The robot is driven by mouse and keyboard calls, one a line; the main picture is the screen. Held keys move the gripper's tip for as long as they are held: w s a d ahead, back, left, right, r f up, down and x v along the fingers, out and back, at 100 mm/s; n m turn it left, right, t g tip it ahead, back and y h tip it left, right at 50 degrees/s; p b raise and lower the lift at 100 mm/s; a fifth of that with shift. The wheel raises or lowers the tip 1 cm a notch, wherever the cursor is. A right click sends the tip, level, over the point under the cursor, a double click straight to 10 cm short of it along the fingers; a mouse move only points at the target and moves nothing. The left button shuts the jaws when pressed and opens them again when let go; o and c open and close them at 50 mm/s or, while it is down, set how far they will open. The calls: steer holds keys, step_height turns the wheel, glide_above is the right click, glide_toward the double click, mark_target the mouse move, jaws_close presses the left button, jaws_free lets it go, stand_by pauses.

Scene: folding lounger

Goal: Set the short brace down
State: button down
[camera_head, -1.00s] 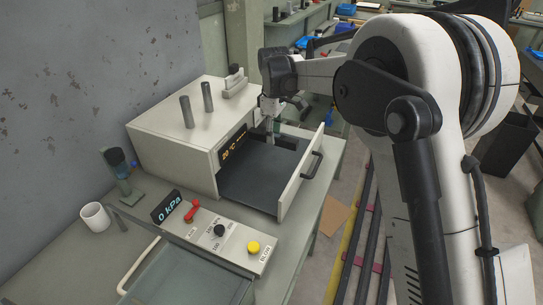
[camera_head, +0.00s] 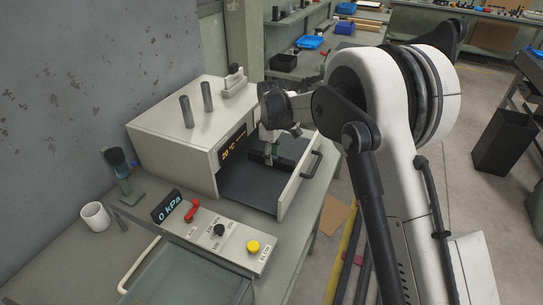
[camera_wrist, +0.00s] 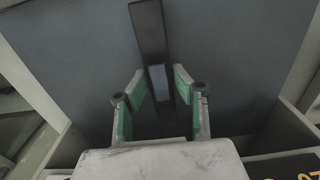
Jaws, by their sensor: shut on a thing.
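The short brace (camera_head: 286,162) is a dark, narrow bar over the open drawer (camera_head: 249,190) of the cream box. My gripper (camera_head: 272,155) points down into this drawer and is shut on the brace. In the wrist view the brace (camera_wrist: 148,35) runs from the top edge down between the green-padded fingers of my gripper (camera_wrist: 159,85). Its near end is partly hidden by the fingers. The dark drawer floor (camera_wrist: 225,60) lies behind it. I cannot tell whether the brace touches the floor.
The drawer's front wall with its black handle (camera_head: 312,165) stands close to the right of my gripper. The cream box (camera_head: 170,135) rises to the left, with two grey posts on top. A control panel (camera_head: 222,238) is in front. The drawer's near half is bare.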

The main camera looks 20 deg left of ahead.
steer(key=shift+f, duration=0.2)
steer(key=c, duration=1.4)
jaws_free()
steer(key=shift+c, duration=0.2)
steer(key=shift+r, duration=0.15)
step_height(320, 180, up, 12)
